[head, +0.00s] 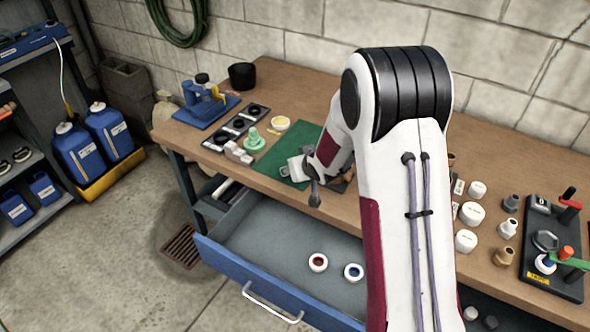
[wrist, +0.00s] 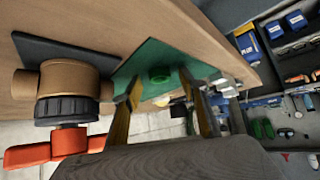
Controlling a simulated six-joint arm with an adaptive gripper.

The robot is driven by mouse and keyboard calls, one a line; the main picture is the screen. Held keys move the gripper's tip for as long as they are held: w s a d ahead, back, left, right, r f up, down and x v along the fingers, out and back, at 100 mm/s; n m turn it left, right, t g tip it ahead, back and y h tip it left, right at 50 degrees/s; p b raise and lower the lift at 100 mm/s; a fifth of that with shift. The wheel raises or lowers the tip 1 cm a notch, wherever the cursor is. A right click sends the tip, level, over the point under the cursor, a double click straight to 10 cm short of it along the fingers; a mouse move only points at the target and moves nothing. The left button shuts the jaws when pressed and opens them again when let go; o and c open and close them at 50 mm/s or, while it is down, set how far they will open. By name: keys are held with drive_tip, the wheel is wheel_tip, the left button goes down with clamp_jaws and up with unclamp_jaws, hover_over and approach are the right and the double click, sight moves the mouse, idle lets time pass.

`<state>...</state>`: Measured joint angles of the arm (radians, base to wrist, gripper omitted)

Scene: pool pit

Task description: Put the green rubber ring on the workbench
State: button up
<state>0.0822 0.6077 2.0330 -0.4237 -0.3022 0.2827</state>
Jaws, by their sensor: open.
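In the head view my gripper (head: 315,192) is near the front edge of the workbench (head: 300,85), beside the green mat (head: 284,153). I cannot pick out the ring there; my arm covers part of the mat.
A pale green part (head: 252,140) and white fittings (head: 240,154) stand left of the mat. Several fittings and a black stand (head: 553,243) are at the right.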

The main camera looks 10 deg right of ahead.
drive_tip(key=c, duration=0.9)
drive_tip(key=shift+r, duration=0.1)
wheel_tip(320, 180, up, 9)
drive_tip(key=shift+r, duration=0.2)
idle(0.8)
drive_tip(key=shift+r, duration=0.15)
idle(0.4)
idle(0.6)
